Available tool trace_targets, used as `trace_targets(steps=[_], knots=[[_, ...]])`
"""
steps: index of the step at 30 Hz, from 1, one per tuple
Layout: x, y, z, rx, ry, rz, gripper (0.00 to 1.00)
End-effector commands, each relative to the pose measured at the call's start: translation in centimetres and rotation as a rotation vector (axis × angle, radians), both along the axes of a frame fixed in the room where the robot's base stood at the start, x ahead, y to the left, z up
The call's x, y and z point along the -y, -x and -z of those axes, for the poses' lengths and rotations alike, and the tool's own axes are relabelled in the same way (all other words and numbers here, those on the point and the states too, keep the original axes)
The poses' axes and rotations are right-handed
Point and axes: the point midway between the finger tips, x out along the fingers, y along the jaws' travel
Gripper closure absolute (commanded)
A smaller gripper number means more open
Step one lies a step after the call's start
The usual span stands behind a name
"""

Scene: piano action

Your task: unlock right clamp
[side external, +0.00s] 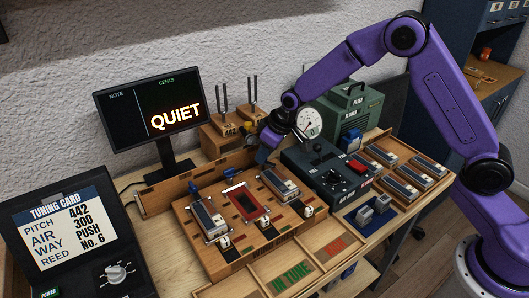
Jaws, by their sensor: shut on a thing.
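The wooden reed block (215,256) lies on the bench with silver reed units on it. The left clamp (194,189), with a blue handle, sits at its back left edge. The right clamp (261,157), also blue, is at the back right edge, mostly hidden by my gripper. My gripper (264,150) reaches down from the right and is shut on the right clamp at its handle. The picture is too small to show the exact finger contact or whether the clamp is locked.
A dark control box (325,167) with a lever stands close to the right of my gripper. Tuning forks on wooden boxes (222,136) and a round gauge (309,123) stand behind. A monitor (150,108) reads QUIET. A tray marked IN TUNE (288,273) is in front.

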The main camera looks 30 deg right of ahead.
Motion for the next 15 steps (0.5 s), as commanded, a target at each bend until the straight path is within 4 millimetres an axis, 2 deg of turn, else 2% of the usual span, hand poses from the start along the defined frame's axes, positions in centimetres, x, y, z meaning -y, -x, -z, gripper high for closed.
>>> trace_targets(steps=[15], knots=[[0.31,-0.33,-0.01,0.002,-0.001,-0.363,1.00]])
